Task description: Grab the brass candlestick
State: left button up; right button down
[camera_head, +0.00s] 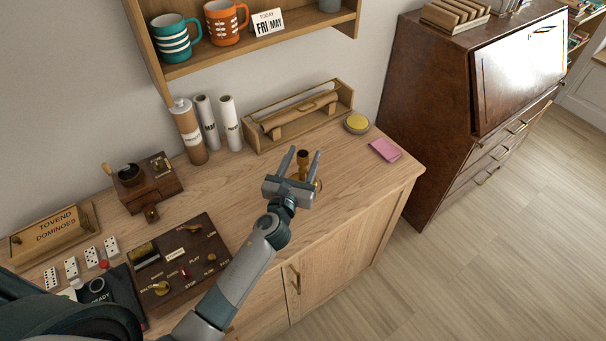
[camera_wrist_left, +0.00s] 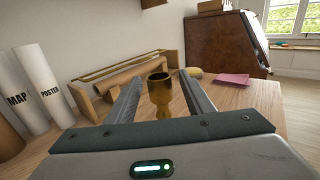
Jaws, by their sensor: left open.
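The brass candlestick (camera_head: 303,160) stands upright on the wooden cabinet top, near its front edge, and is partly hidden by my left gripper. In the left wrist view, its cup and stem (camera_wrist_left: 159,92) show between the two fingers. My left gripper (camera_head: 301,164) is open, with a finger on each side of the candlestick. In the left wrist view the open fingers (camera_wrist_left: 160,95) have visible space beside the stem, and I cannot tell any contact. The candlestick's base is hidden in the wrist view. My right gripper is not in view.
A wooden rack with a rolled tube (camera_head: 300,115) and paper rolls (camera_head: 230,122) stand behind. A pink pad (camera_head: 385,150) and a yellow-topped round tin (camera_head: 357,123) lie to the right. A dark control box (camera_head: 180,265) is at left. A shelf with mugs (camera_head: 222,22) hangs above.

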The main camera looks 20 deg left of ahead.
pick_arm(q)
jog(key=shift+w, duration=0.1)
dwell(0.4)
grip_shut()
jog(key=shift+r, duration=0.15)
jog(key=shift+r, duration=0.45)
notch_tip(320, 180, up, 4)
jog(key=shift+f+p, duration=0.25)
jog(key=shift+p, duration=0.3)
jog(key=s+d+r+b, duration=0.2)
jog(key=d+r, duration=0.4)
jog(key=d, duration=0.5)
jog(key=shift+s+d+r, duration=0.15)
jog(key=shift+d+r, duration=0.1)
